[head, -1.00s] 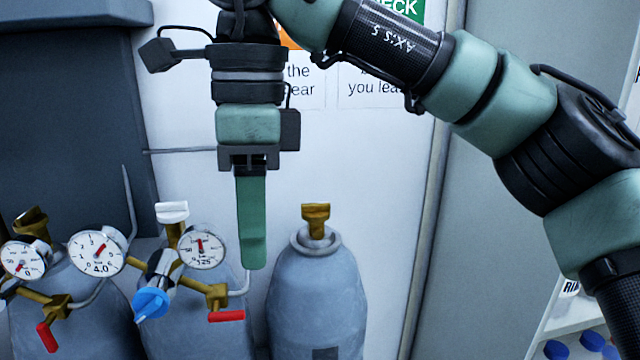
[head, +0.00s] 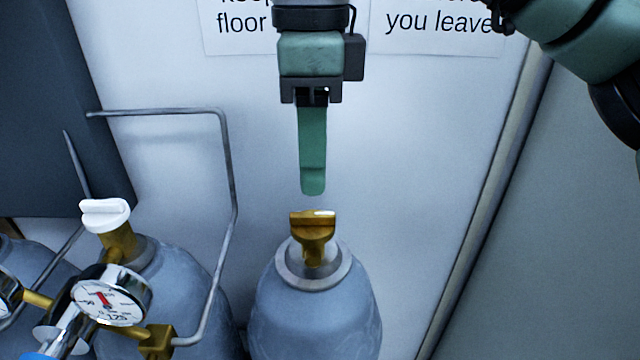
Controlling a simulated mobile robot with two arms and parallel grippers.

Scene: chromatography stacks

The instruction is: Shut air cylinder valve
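A grey-blue cylinder (head: 315,320) stands upright at the lower middle with a brass valve (head: 314,232) on top and no gauge on it. A second cylinder (head: 180,290) to its left has a white valve knob (head: 105,214) and a gauge (head: 110,295). I see no label telling which one holds air. My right gripper (head: 312,188) points down just above the brass valve in the picture, with a gap between them. It is seen edge-on, so one green finger covers the other and its opening is hidden. My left gripper is out of view.
A grey bent pipe (head: 228,170) runs along the white wall (head: 420,130) to the second cylinder's fittings. A third cylinder (head: 35,268) is partly cut off at far left. A dark cabinet (head: 50,110) stands behind it. Wall space right of the brass valve is clear.

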